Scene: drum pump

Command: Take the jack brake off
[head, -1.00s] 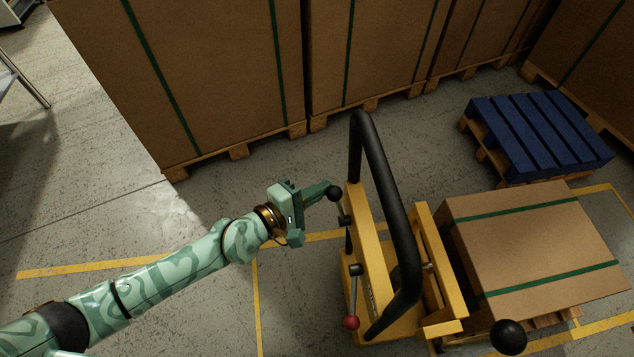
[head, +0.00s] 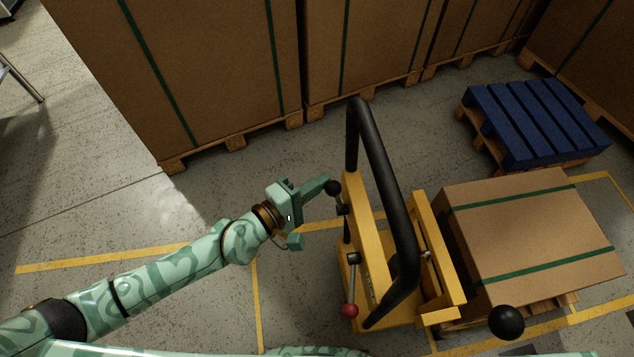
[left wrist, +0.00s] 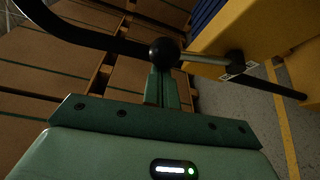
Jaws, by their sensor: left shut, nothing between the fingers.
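The yellow jack (head: 362,213) stands right of centre in the head view, with a tall black handle loop (head: 384,180). A lever with a black ball knob (head: 333,187) sticks out on its left side. A second lever with a red ball knob (head: 350,310) hangs down lower on the same side. Neither lever has a readable label. My left gripper (head: 324,183) is shut and empty, its fingertips at the black knob. In the left wrist view the shut fingers (left wrist: 162,84) end right at the black knob (left wrist: 164,52); I cannot tell whether they touch. My right gripper is out of view.
A strapped carton (head: 535,230) sits on a pallet right of the jack. A blue pallet (head: 540,120) lies behind it. Large cartons (head: 210,80) line the back. Another black ball (head: 506,322) is at the lower right. Floor left of the jack is clear.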

